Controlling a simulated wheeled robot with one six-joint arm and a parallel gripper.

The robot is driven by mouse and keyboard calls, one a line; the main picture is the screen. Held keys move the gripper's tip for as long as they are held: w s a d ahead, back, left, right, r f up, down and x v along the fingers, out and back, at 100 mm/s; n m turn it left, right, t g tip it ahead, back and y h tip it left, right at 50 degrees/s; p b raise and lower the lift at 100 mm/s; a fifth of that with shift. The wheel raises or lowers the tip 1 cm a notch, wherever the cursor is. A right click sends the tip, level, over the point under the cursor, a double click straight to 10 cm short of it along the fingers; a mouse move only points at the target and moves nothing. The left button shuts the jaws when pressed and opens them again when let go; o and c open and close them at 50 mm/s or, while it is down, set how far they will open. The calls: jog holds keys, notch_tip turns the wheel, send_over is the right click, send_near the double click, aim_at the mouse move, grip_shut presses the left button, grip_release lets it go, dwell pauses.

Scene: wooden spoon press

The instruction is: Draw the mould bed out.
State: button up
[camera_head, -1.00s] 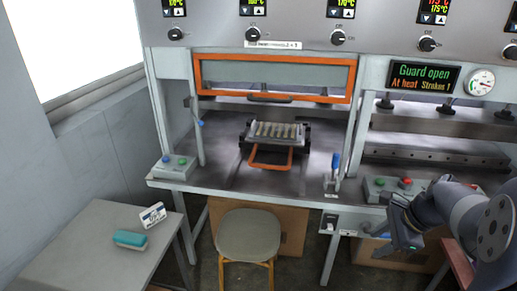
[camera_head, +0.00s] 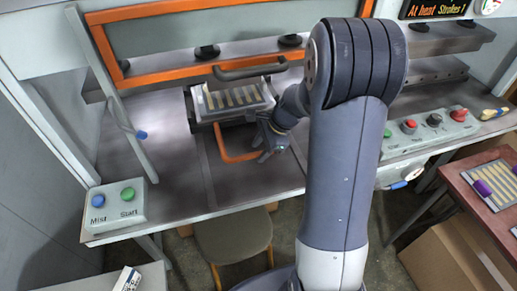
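The mould bed (camera_head: 198,108) sits on the press table below the raised orange-framed guard, with several pale wooden spoon shapes (camera_head: 236,96) lying side by side in it. Its orange loop handle (camera_head: 224,143) sticks out toward the front. My gripper (camera_head: 266,152) is at the right side of this handle, low over the table, with my arm reaching in from the right. The gripper overlaps the handle's right part, so I cannot tell whether its fingers are around it or beside it.
The guard frame (camera_head: 193,60) spans above the bed. A Mist/Start button box (camera_head: 116,205) stands front left, and a control box (camera_head: 432,130) is on the right. The table in front of the handle is clear. A stool (camera_head: 234,238) stands below the table edge.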

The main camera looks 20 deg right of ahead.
jog(key=shift+w+a+f, duration=0.15)
jog(key=shift+a+f, duration=0.1)
jog(key=shift+f, duration=0.3)
grip_shut()
